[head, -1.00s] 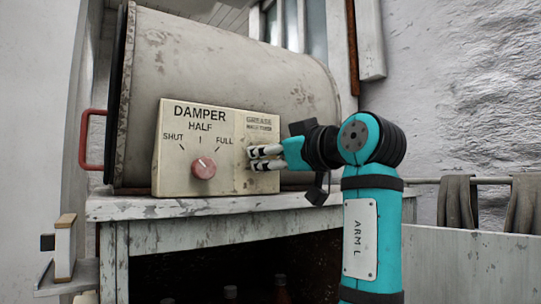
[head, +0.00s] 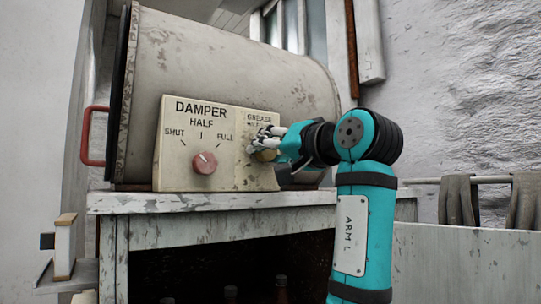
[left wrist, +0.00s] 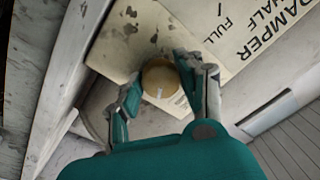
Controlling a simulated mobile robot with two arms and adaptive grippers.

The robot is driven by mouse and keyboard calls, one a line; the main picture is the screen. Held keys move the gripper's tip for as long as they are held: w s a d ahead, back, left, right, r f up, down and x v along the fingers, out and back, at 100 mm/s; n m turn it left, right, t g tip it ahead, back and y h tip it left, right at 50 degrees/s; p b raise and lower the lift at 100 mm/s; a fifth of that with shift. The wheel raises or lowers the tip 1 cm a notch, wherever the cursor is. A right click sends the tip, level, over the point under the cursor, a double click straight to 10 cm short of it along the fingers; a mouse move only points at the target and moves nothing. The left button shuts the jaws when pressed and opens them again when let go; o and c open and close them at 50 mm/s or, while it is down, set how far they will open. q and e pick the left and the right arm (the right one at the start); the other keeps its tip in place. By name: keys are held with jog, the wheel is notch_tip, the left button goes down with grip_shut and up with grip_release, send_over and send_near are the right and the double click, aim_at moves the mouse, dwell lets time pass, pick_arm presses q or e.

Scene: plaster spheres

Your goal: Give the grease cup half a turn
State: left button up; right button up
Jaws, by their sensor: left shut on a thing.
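The grease cup (left wrist: 158,76) is a round tan cap with a pale mark on its face, on the right part of the cream panel (head: 170,176). In the head view the cup (head: 266,156) is partly hidden by my left gripper (head: 262,142). My left gripper's two fingers stand on either side of the cup in the left wrist view and are shut on it. The lettering above the cup reads GREASE, with a smaller line partly covered. My right gripper is in neither view.
A red damper knob (head: 204,163) with SHUT, HALF and FULL marks sits left of the cup on the same panel. Behind stands a large pale drum (head: 220,65) with a red handle (head: 87,138). Dark cloths (head: 457,201) hang at the right.

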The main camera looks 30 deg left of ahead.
pick_arm(q)
jog(key=m+b, duration=0.1)
jog(key=m, duration=0.5)
jog(key=shift+m+t+b, duration=0.3)
jog(key=shift+b, duration=0.1)
jog(key=m+b, duration=0.3)
jog(key=m, duration=0.5)
jog(key=m+b, duration=0.3)
jog(key=m, duration=0.6)
jog(key=shift+r+m+h, duration=0.2)
jog(key=shift+m+h, duration=0.1)
jog(key=shift+h, duration=0.1)
jog(key=o, duration=1.2)
jog(key=shift+a, duration=0.1)
jog(key=shift+c, duration=0.2)
